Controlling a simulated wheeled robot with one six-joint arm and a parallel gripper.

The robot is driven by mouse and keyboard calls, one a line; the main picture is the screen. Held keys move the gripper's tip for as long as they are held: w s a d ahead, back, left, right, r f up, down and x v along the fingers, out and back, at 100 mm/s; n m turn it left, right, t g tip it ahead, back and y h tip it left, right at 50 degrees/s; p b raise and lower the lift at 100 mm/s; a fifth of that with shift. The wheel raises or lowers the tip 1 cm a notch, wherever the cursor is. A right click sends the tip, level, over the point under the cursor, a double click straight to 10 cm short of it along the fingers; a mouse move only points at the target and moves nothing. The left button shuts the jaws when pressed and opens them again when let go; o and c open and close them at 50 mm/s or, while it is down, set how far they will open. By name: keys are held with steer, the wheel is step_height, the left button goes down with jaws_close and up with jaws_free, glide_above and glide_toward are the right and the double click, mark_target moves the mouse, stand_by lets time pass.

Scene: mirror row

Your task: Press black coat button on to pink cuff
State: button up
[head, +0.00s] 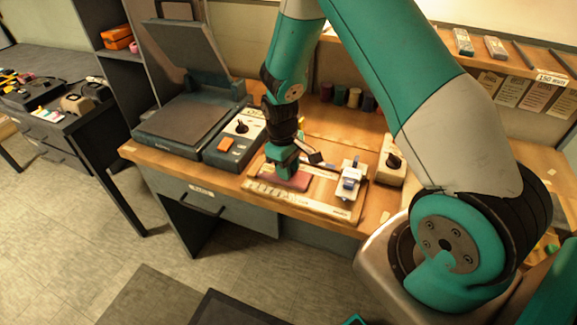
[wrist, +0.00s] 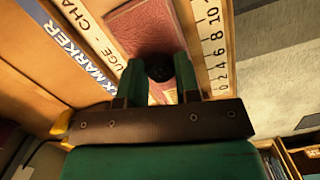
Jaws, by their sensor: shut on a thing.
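My gripper (wrist: 158,75) is shut on the black coat button (wrist: 159,68), a small dark round thing between the two green fingertips in the wrist view. The pink cuff (wrist: 147,25) is a flat, dusky pink piece that lies on the wooden board, just past the fingertips. In the head view my gripper (head: 283,172) points down over the pink cuff (head: 297,181), at its left part. The button is hidden there. I cannot tell whether the button touches the cuff.
A printed number scale (wrist: 213,45) runs beside the cuff. A white and blue clamp-like device (head: 350,180) stands on the board (head: 335,208) to the right. A grey press with a raised lid (head: 185,125) and a control box (head: 235,140) stand to the left. Several thread spools (head: 340,96) stand behind.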

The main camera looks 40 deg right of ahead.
steer(key=o, duration=0.9)
step_height(320, 180, up, 17)
steer(key=w+b, duration=0.1)
steer(key=w, duration=0.1)
steer(key=shift+a+r, duration=0.2)
steer(key=shift+a, duration=0.15)
steer(key=s+a+r+n+y, duration=0.1)
steer(key=s+a+r, duration=0.2)
steer(key=s+a, duration=0.2)
steer(key=s+a+r+n+t+y, duration=0.1)
steer(key=s+a, duration=0.4)
steer(key=s, duration=0.6)
steer(key=s+a+r+n+y, duration=0.1)
steer(key=s+a+r+y, duration=0.1)
steer(key=s+a+r, duration=0.3)
steer(key=s+a, duration=0.1)
steer(key=s, duration=0.2)
steer(key=shift+r+y, duration=0.15)
steer(key=shift+y, duration=0.15)
